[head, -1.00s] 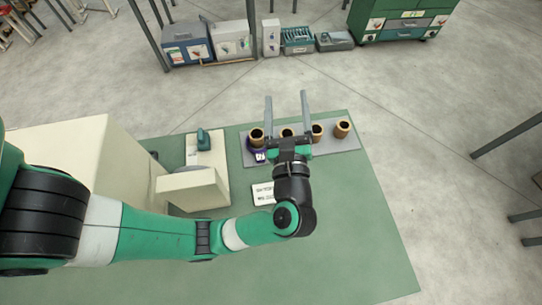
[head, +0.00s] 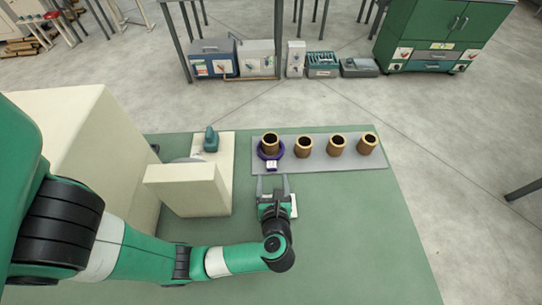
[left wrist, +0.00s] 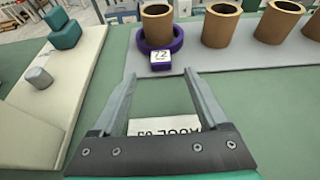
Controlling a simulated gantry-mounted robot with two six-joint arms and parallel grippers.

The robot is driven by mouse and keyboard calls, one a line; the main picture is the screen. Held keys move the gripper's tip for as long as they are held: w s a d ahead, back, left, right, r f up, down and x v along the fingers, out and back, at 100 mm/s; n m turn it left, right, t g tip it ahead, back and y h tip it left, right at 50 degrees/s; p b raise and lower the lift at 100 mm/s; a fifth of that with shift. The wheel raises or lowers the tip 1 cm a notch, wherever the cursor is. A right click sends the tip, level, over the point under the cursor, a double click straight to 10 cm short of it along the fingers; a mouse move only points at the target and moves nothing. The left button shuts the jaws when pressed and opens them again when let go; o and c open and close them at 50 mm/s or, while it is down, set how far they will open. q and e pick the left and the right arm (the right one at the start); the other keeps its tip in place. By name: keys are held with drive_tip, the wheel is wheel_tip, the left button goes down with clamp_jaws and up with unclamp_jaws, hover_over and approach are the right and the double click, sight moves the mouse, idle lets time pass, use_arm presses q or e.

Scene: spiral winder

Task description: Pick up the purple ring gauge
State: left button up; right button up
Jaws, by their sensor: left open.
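The purple ring gauge (head: 270,151) lies on the grey mat at the far side of the green table, around the base of the leftmost brown cylinder (head: 270,142). Its white tag reads 72 in the left wrist view, where the ring (left wrist: 174,44) shows beyond the fingertips. My left gripper (head: 272,179) is open and empty, just on the near side of the ring and apart from it. In the left wrist view its two fingers (left wrist: 160,80) point toward the ring and tag. My right gripper is not in view.
Several brown cylinders stand in a row on the grey mat (head: 320,164), close to the ring's right. A cream machine block (head: 186,188) with a green knob (head: 211,138) stands to the left. A white label card (left wrist: 160,127) lies under my gripper. The table's right side is clear.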

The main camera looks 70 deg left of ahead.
sight(272, 166)
use_arm(q)
drive_tip(key=b+x, duration=0.1)
drive_tip(key=x, duration=0.5)
drive_tip(key=shift+r, duration=0.2)
clamp_jaws()
